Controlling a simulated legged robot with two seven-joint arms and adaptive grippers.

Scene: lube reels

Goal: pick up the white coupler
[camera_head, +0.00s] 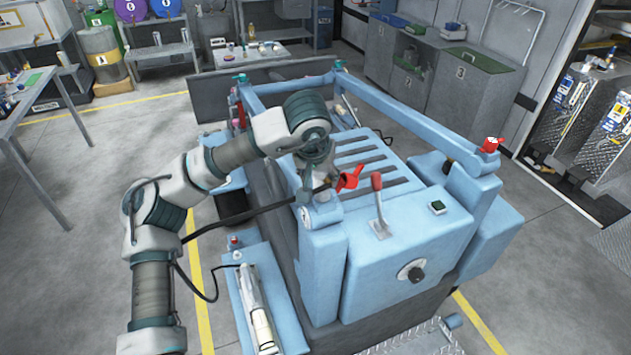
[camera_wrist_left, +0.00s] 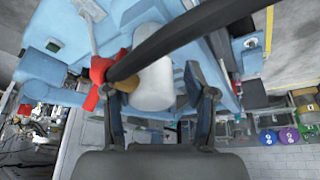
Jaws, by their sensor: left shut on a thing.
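In the left wrist view the white coupler (camera_wrist_left: 153,85) is a pale rounded cylinder between the two fingers of my left gripper (camera_wrist_left: 156,97). The gripper is shut on it, with a finger at either side. In the head view my left gripper (camera_head: 318,182) is at the near left corner post of the blue machine; I cannot make out the coupler there. My right gripper is not in view.
The blue machine (camera_head: 405,262) has a red lever (camera_head: 377,190) and a red fitting (camera_head: 348,180) close to my left gripper. A raised blue rail (camera_head: 408,115) runs along its right side. Grey floor is open at left.

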